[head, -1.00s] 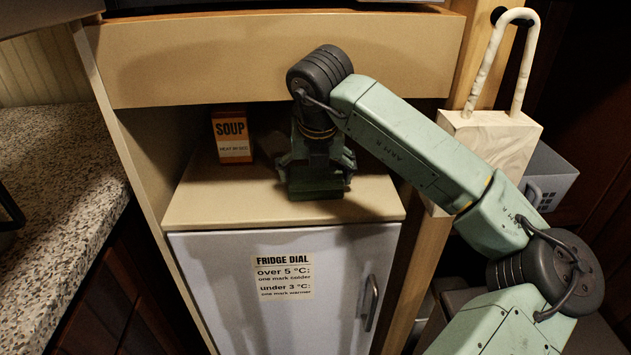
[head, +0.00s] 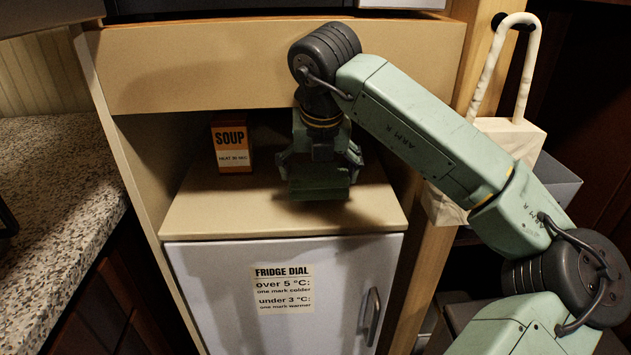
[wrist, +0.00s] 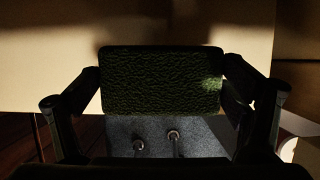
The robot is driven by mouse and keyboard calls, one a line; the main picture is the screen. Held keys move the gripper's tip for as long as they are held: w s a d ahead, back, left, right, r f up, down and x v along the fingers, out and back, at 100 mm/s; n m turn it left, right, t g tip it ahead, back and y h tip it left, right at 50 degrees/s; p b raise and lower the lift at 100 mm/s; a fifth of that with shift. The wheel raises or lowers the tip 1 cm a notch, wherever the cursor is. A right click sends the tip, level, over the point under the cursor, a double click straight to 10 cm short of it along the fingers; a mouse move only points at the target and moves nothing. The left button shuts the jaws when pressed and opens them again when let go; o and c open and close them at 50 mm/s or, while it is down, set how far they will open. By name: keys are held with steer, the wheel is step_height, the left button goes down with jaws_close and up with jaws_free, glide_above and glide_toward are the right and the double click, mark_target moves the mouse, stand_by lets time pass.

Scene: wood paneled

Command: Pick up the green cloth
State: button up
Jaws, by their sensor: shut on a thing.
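The green cloth (head: 319,183) is a small, dark green folded block with a rough, textured face. It is between the fingers of my gripper (head: 320,168), which is shut on it. In the head view it is over the top of the small fridge, near the front, with a shadow below it; it appears a little above the surface. In the wrist view the cloth (wrist: 160,80) fills the middle, with a dark finger at each side.
An orange and white soup box (head: 232,145) stands on the fridge top (head: 215,215) to the left of my gripper. A beige panel (head: 220,65) overhangs the niche above. A wooden post (head: 408,270) bounds it at right. A speckled counter (head: 60,200) lies at left.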

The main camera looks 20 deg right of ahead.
steer(key=s+r+b, duration=0.1)
steer(key=s+b, duration=0.2)
steer(key=s, duration=1.1)
steer(key=shift+s+a+r, duration=0.15)
steer(key=shift+a, duration=0.05)
steer(key=o, duration=0.5)
steer(key=c, duration=0.4)
